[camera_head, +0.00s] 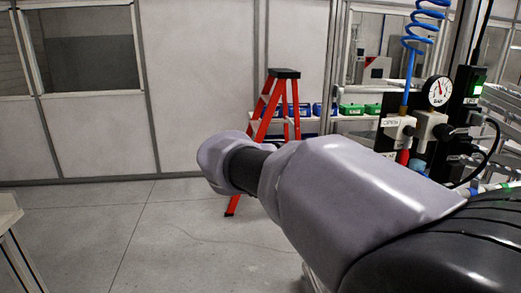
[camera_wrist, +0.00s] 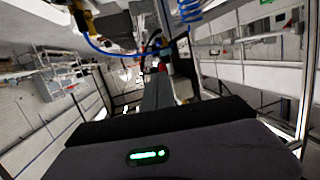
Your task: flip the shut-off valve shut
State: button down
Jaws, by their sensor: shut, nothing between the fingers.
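The shut-off valve appears to be part of the white valve block (camera_head: 396,128) at the right of the head view, with a label that seems to read OPEN. A small red part (camera_head: 404,157) shows just below it, perhaps the lever; my arm hides what lies lower. My gripper is out of sight in the head view. In the wrist view its dark body with a green light fills the bottom, and what look like its fingers (camera_wrist: 158,88) point up the picture, shut and empty. I cannot clearly make out the valve or its distance from the fingers there.
A round pressure gauge (camera_head: 438,91) and a coiled blue hose (camera_head: 424,30) are by the valve block. A black unit with a green display (camera_head: 470,88) stands to the right. A red stepladder (camera_head: 275,105) stands behind my arm.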

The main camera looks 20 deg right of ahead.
jog(key=a+p, duration=0.1)
jog(key=a, duration=0.3)
jog(key=shift+w+a+f, duration=0.15)
jog(key=shift+a, duration=0.05)
